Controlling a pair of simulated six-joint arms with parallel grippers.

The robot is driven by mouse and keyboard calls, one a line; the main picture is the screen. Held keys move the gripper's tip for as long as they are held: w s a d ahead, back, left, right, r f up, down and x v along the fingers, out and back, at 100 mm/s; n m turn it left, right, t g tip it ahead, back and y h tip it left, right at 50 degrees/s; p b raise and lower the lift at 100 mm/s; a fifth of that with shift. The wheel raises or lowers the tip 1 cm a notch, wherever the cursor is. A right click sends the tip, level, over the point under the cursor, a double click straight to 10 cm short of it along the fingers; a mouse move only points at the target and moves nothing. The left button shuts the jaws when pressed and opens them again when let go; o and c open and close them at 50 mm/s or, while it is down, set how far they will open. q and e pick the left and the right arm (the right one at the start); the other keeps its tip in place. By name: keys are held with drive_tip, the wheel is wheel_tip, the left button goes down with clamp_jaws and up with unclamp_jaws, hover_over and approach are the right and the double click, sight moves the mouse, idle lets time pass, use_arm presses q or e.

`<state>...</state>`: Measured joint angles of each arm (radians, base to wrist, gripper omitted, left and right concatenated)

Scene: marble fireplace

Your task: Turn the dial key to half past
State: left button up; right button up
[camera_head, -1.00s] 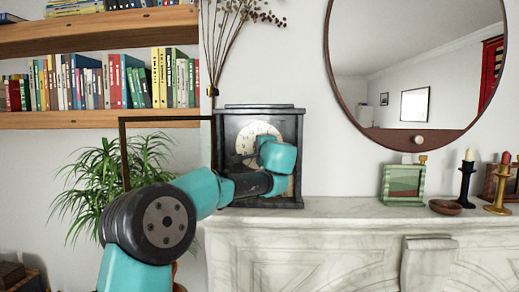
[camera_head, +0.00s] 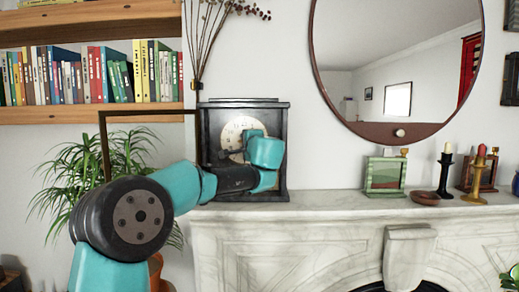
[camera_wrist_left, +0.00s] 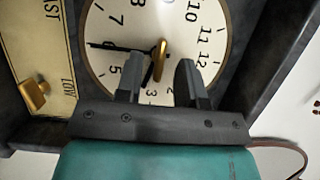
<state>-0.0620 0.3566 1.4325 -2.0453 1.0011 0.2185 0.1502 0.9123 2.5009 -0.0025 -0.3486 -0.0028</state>
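A dark-cased clock (camera_head: 208,130) stands on the mantel, its pale dial (camera_head: 232,128) partly covered by my left arm. In the left wrist view the dial (camera_wrist_left: 205,22) appears turned on its side. Its long black hand (camera_wrist_left: 108,46) points at about the 6, and a shorter hand (camera_wrist_left: 147,77) points near the 3 and 4. The golden dial key (camera_wrist_left: 162,47) is at the dial's centre. My left gripper (camera_wrist_left: 161,60) is open, its fingertips on either side of the key with visible gaps. My right gripper is not in view.
A brown frame (camera_head: 102,145), seemingly the clock's open door, sticks out left of the case. A small gold knob (camera_wrist_left: 33,95) sits on a plate beside the dial. A green frame (camera_head: 385,175) and candlesticks (camera_head: 445,178) stand on the mantel (camera_head: 325,202) at right.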

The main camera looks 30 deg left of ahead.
use_arm(q)
drive_tip(key=v, duration=1.5)
drive_tip(key=shift+s+d, duration=0.2)
drive_tip(key=shift+d, duration=0.05)
